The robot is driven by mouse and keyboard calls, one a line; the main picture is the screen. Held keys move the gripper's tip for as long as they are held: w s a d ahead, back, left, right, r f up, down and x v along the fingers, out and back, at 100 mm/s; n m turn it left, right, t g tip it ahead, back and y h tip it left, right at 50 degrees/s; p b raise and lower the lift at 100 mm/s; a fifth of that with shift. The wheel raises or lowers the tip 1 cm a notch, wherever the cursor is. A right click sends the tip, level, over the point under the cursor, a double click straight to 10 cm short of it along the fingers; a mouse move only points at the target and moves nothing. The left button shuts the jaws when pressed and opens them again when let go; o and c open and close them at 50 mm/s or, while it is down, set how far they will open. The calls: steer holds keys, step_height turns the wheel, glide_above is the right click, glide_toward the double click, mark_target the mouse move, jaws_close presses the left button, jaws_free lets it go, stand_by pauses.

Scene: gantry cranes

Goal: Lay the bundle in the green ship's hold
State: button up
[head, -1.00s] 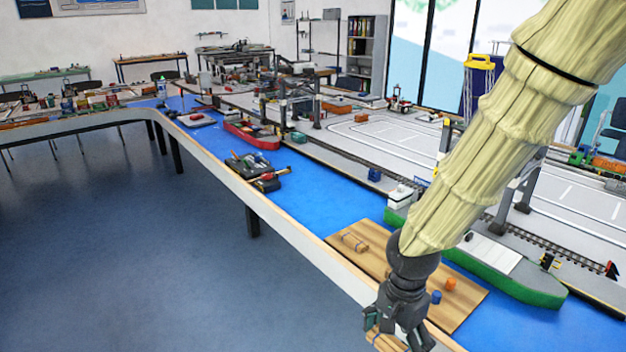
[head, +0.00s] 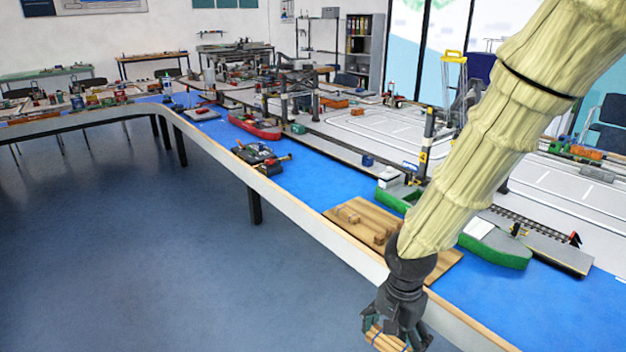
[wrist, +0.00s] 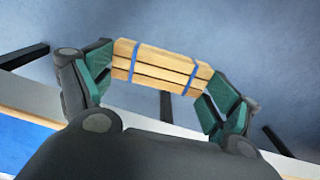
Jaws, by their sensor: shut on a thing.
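My gripper (head: 391,333) is shut on a bundle (head: 384,341) of pale wooden strips with blue bands, low in the head view. The bundle (wrist: 161,68) spans between the green finger pads in the wrist view, with floor behind it, so it hangs off the table's front edge. The green ship (head: 495,246) lies on the blue water strip to the right and beyond my gripper.
A wooden board (head: 345,228) with small wooden pieces lies on the table between the edge and the ship. A red ship (head: 254,126) and a dark vessel (head: 259,157) lie farther left. A dark crane post (head: 427,146) rises behind the ship. Blue surface is clear at lower right.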

steer(key=shift+w+f+n+p, duration=0.2)
steer(key=shift+w+n+p, duration=0.1)
steer(key=shift+n, duration=0.2)
steer(key=w+d+f+n+p, duration=0.1)
steer(key=w+f+n+p, duration=0.3)
steer(key=f+n, duration=0.4)
steer(key=shift+w+f, duration=0.9)
steer(key=shift+f, duration=0.25)
